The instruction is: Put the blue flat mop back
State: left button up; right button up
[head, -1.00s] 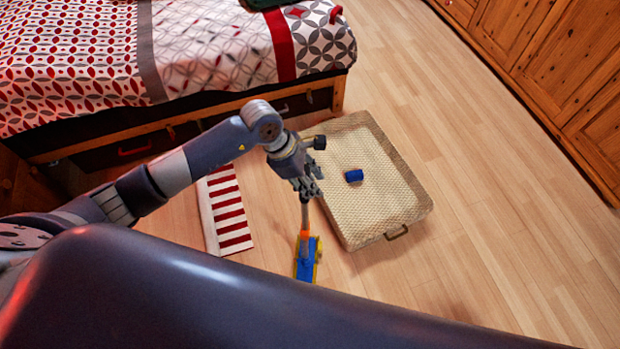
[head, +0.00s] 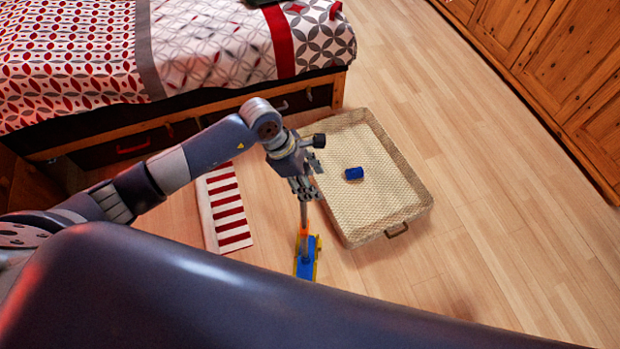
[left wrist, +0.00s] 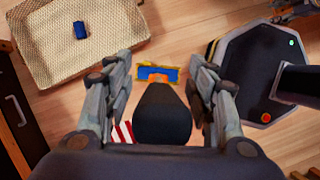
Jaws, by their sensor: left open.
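The blue flat mop (head: 306,264) has a blue and yellow head on the floor and a grey handle with an orange lower part. It stands roughly upright left of the woven tray-like case. My left gripper (head: 303,188) is at the top of the handle. In the left wrist view my left gripper (left wrist: 162,75) is open, with its fingers on either side of the mop's dark handle end (left wrist: 162,115) and gaps visible beside it. The mop head (left wrist: 157,73) shows beyond the handle. My right gripper is not in view.
The woven case (head: 395,205) lies flat on the floor with a small blue object (head: 354,174) on it. A red-and-white striped mat (head: 228,215) lies left of the mop. The bed (head: 200,50) is behind. Wooden cabinets (head: 560,70) stand at right. Floor right of the case is clear.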

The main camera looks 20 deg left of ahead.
pick_arm(q)
jog(key=v, duration=1.3)
jog(key=shift+b, duration=0.45)
jog(key=shift+w+d+r, duration=0.1)
jog(key=shift+d, duration=0.05)
